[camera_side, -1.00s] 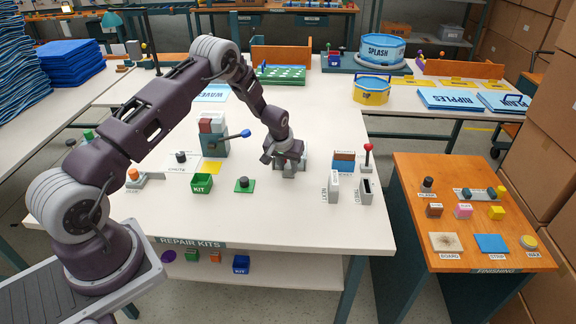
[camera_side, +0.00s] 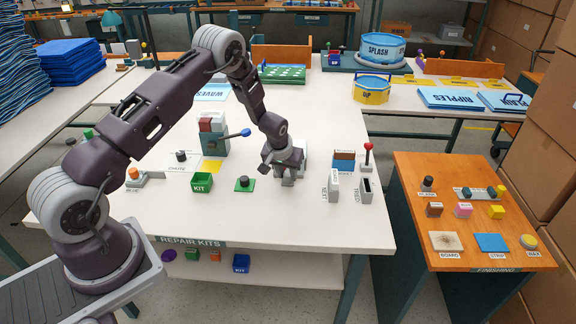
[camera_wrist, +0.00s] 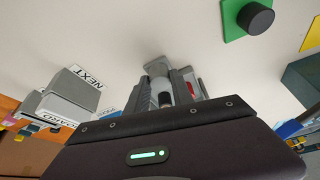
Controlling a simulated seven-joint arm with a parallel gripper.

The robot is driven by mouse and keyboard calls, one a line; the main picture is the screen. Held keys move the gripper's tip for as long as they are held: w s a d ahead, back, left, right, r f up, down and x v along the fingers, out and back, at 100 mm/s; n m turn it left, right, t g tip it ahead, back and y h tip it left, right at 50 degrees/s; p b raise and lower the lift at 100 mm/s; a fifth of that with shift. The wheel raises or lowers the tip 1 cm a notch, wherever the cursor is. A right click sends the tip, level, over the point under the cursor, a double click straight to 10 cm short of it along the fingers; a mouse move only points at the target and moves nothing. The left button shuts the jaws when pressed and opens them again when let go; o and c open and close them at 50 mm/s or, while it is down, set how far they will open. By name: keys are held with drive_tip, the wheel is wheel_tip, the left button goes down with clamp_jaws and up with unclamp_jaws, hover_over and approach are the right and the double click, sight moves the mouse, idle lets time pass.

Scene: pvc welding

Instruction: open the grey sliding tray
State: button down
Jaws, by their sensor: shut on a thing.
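The grey sliding tray (camera_wrist: 184,80) is partly visible between and behind my fingers in the wrist view, with something red inside it. My gripper (camera_side: 288,181) is low over the table, in front of the housing. In the wrist view my gripper (camera_wrist: 170,92) is shut on a grey part at the tray's front, which looks like its handle. My fingers and wrist hide most of the tray, so how far it is out is hard to tell.
A green plate with a black knob (camera_side: 244,184) and a green KIT bin (camera_side: 202,182) sit to the left. The table in front is clear.

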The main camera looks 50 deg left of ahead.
drive_tip(key=s+d, duration=0.3)
drive_tip(key=shift+s+d, duration=0.4)
drive_tip(key=c, duration=1.1)
unclamp_jaws()
drive_tip(key=v, duration=0.7)
drive_tip(key=shift+r, duration=0.1)
